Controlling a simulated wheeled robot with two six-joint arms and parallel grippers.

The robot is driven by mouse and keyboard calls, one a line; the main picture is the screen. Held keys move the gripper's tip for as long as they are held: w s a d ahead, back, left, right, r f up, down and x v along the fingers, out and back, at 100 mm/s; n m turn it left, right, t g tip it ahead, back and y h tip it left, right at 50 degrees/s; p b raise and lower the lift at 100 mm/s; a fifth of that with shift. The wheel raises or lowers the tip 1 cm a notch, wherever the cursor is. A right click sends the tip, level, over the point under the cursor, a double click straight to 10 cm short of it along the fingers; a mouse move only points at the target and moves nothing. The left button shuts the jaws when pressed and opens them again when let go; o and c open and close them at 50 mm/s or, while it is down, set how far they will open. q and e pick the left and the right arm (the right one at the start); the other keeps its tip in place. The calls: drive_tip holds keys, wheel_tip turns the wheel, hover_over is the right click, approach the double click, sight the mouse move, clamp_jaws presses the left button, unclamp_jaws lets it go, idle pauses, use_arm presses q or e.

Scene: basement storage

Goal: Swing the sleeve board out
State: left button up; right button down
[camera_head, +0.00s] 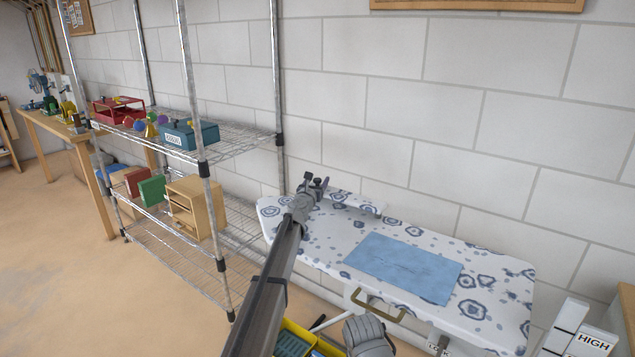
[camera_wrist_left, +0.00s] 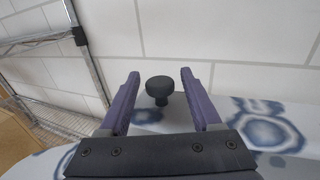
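The ironing board (camera_head: 310,235) has a white cover with blue ring patterns and stands along the wall. A narrow sleeve board (camera_head: 357,203) with the same look lies along its back edge, by the wall. My left gripper (camera_head: 314,186) is over the board's back left part, at the sleeve board's left end. In the left wrist view a dark round knob (camera_wrist_left: 160,88) stands between the two purple fingers of the left gripper (camera_wrist_left: 160,74). Gaps show on both sides of the knob, so the gripper is open and not touching it.
A wire shelf (camera_head: 235,143) with boxes and toys stands close on the left. A blue cloth (camera_head: 403,267) lies flat on the board, and a brass handle (camera_head: 378,305) is at its front. A yellow bin (camera_head: 300,340) sits below. The wall is close behind.

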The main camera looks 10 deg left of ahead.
use_arm(q)
clamp_jaws()
idle(0.3)
idle(0.9)
